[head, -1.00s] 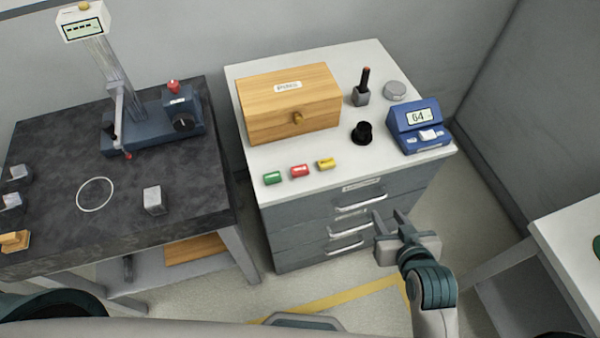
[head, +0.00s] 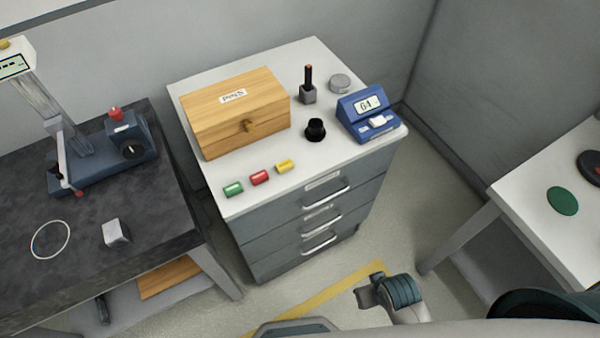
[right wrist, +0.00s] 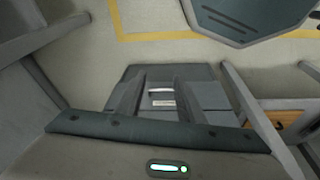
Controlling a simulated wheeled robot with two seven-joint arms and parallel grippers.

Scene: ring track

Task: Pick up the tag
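A blue device (head: 368,116) with a display that seems to read 64 stands at the right of the white cabinet top. A small white piece (head: 378,121) on its front may be the tag; I cannot tell for certain. In the right wrist view my right gripper (right wrist: 158,80) is open and empty, fingers apart. My left gripper is not in view.
On the drawer cabinet (head: 285,235) stand a wooden box (head: 215,125), a black cup-like piece (head: 315,130), a stamp-like holder (head: 308,92) and a grey disc (head: 340,83). A dark bench (head: 150,215) is left; a white table (head: 530,190) is right.

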